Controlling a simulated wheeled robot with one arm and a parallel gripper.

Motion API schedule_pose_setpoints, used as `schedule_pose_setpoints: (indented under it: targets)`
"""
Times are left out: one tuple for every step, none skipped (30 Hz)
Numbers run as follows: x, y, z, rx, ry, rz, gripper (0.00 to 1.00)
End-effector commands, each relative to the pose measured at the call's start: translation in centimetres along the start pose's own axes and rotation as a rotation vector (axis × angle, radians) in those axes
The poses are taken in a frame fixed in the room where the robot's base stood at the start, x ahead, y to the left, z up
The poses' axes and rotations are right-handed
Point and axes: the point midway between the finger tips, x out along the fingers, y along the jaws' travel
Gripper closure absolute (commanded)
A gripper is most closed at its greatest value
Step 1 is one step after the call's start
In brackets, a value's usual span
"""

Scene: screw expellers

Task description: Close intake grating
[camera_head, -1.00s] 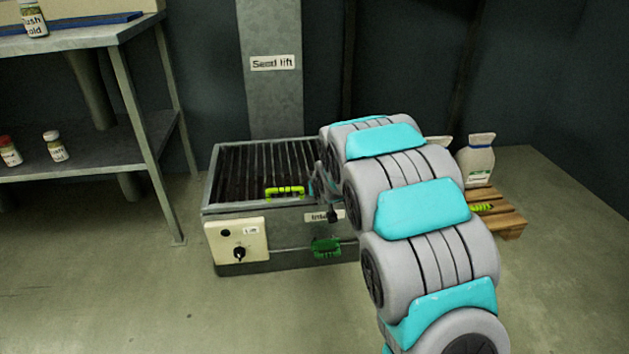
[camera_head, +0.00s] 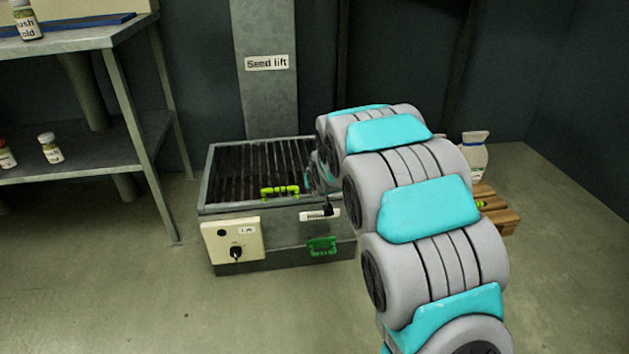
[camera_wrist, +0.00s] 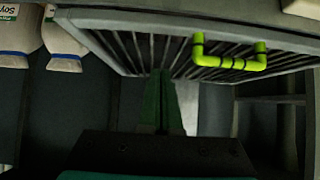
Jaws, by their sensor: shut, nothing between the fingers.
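The intake grating (camera_head: 235,170) is a dark barred panel over the top of the grey intake box (camera_head: 285,232). It looks flat or nearly flat; a slight tilt cannot be told. A yellow-green handle (camera_head: 280,191) sits at its front edge. In the wrist view, which is upside down, the grating (camera_wrist: 150,48) spans the top and its handle (camera_wrist: 230,60) is at the upper right. My gripper (camera_wrist: 160,85) is shut and empty, its dark green fingers pointing towards the bars, to the left of the handle and apart from it. In the head view my arm mostly hides the gripper.
A panel with a black knob (camera_head: 236,253) and a green handle (camera_head: 322,246) are on the box front. The seed lift duct (camera_head: 267,105) rises behind. A shelf (camera_head: 85,145) stands left, a pallet (camera_head: 497,210) with a bag right. Open floor lies in front.

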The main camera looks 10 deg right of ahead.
Motion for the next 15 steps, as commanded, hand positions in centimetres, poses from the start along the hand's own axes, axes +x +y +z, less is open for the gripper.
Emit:
schedule_pose_setpoints:
  targets:
    - [-0.4,0.0,0.6,0.000,-0.003,0.001,1.00]
    - [-0.6,0.0,1.0,0.000,-0.005,0.001,1.00]
    - [-0.9,0.1,1.5,0.000,-0.007,0.001,1.00]
    - [-1.1,0.0,1.8,0.001,-0.007,0.001,1.00]
    - [-1.3,0.0,2.1,0.001,-0.005,0.001,1.00]
    - [-1.6,0.0,2.5,0.001,-0.003,0.000,1.00]
    - [-1.9,0.0,3.0,0.001,-0.005,0.001,1.00]
    - [-2.1,0.0,3.5,0.001,-0.007,0.001,1.00]
    - [-2.5,0.0,4.1,0.001,-0.009,0.001,1.00]
    - [-2.7,0.0,4.4,0.000,-0.008,0.000,1.00]
    - [-3.0,0.0,4.7,0.000,-0.005,0.000,1.00]
    - [-3.3,0.0,5.1,0.000,-0.003,0.000,1.00]
    - [-3.5,0.0,5.5,0.000,-0.004,0.000,1.00]
    - [-3.7,0.0,5.9,0.000,-0.006,0.000,1.00]
    - [-3.9,0.0,6.3,0.001,-0.007,0.001,1.00]
